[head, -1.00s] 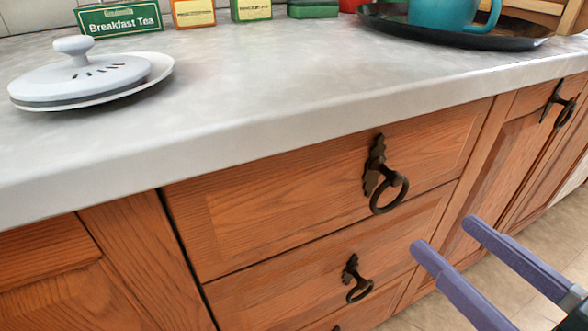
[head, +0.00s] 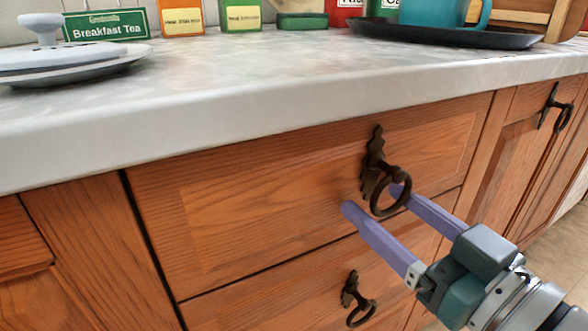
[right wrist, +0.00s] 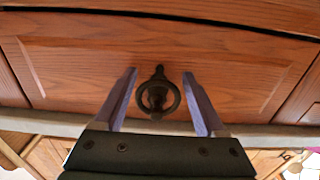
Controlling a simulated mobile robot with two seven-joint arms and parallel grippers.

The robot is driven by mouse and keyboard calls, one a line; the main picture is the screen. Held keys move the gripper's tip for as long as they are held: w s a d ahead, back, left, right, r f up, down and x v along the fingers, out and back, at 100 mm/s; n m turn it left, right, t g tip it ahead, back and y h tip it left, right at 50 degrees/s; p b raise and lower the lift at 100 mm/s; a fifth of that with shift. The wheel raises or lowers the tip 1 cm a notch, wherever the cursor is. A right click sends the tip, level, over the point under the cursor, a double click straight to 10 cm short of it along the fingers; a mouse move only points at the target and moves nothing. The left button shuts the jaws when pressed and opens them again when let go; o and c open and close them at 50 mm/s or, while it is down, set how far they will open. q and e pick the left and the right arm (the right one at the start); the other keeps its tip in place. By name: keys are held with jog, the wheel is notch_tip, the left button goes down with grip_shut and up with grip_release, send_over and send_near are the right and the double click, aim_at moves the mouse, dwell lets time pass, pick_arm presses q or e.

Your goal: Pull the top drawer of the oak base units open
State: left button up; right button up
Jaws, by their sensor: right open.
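The top drawer (head: 270,190) of the oak base units is shut under the worktop. Its dark ring handle (head: 391,192) hangs from an ornate plate on the drawer front. My right gripper (head: 374,198) is open, with its two purple fingers on either side of the ring. In the right wrist view the ring handle (right wrist: 158,95) sits between the spread fingers (right wrist: 160,80), with a gap on each side. The top drawer front (right wrist: 220,65) fills much of that view. My left gripper is not in view.
The grey worktop (head: 250,95) overhangs just above the drawer. A white lidded dish (head: 65,58), a Breakfast Tea sign (head: 107,25), tins and a dark tray (head: 460,38) stand on it. A lower drawer's ring handle (head: 358,300) hangs below my gripper.

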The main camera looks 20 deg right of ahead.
jog(key=shift+c, duration=0.2)
grip_shut()
dwell(0.4)
dwell(0.8)
